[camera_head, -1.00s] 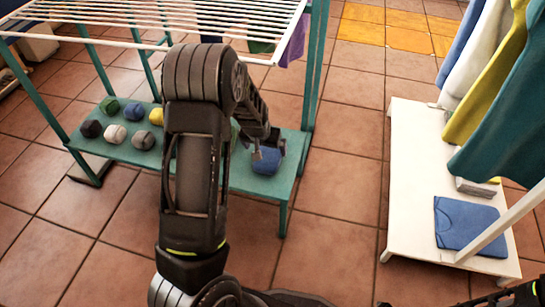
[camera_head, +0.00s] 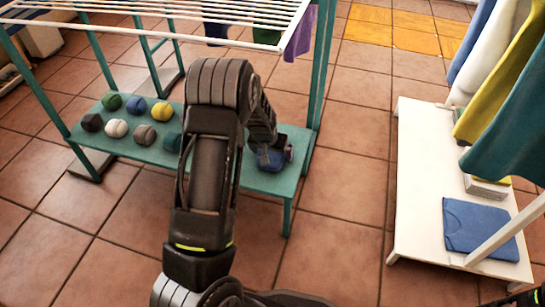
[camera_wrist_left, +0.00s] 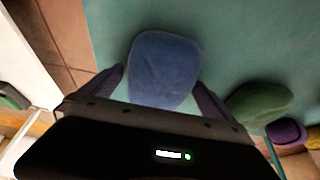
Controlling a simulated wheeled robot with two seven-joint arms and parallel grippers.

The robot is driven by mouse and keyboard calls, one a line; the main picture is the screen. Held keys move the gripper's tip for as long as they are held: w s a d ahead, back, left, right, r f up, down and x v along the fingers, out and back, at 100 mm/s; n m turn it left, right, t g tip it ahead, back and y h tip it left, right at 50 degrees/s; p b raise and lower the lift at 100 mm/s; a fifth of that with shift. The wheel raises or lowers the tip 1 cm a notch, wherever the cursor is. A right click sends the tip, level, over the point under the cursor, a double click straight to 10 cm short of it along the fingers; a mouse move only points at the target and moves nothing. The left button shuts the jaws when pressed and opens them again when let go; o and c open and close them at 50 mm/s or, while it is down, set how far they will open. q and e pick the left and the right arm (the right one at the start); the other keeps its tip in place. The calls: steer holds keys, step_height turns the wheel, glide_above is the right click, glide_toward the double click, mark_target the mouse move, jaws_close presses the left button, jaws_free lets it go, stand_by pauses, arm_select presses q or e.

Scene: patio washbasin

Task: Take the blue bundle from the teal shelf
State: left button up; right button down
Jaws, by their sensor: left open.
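The blue bundle (camera_head: 268,160) lies on the right part of the teal shelf (camera_head: 262,187), under the drying rack. In the left wrist view the blue bundle (camera_wrist_left: 165,65) is a rounded lump on the teal surface (camera_wrist_left: 225,35). My left gripper (camera_head: 272,152) is down at the bundle, partly covering it in the head view. In the left wrist view my left gripper (camera_wrist_left: 163,88) is open, with one finger on each side of the bundle's near part. I cannot tell whether the fingers touch it.
Several other bundles, including a second blue one (camera_head: 138,104), sit on the shelf's left part. A green bundle (camera_wrist_left: 260,103) lies close beside my gripper. The white drying rack (camera_head: 190,22) is above. A white low table (camera_head: 420,200) with a folded blue cloth (camera_head: 475,228) stands right.

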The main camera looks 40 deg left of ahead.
arm_select(q)
steer(key=shift+c, duration=0.3)
stand_by(0.4)
steer(key=c, duration=1.3)
steer(key=shift+r+p, duration=0.65)
steer(key=shift+r, duration=0.2)
step_height(320, 180, up, 2)
steer(key=shift+r+p, duration=0.1)
steer(key=shift+p, duration=0.5)
steer(key=s+d+p, duration=0.1)
steer(key=s+d, duration=0.1)
steer(key=s, duration=0.3)
steer(key=s+d+p, duration=0.1)
steer(key=s+d, duration=0.1)
steer(key=s, duration=0.4)
steer(key=s+d+p, duration=0.2)
steer(key=s, duration=0.4)
steer(key=shift+f, duration=0.2)
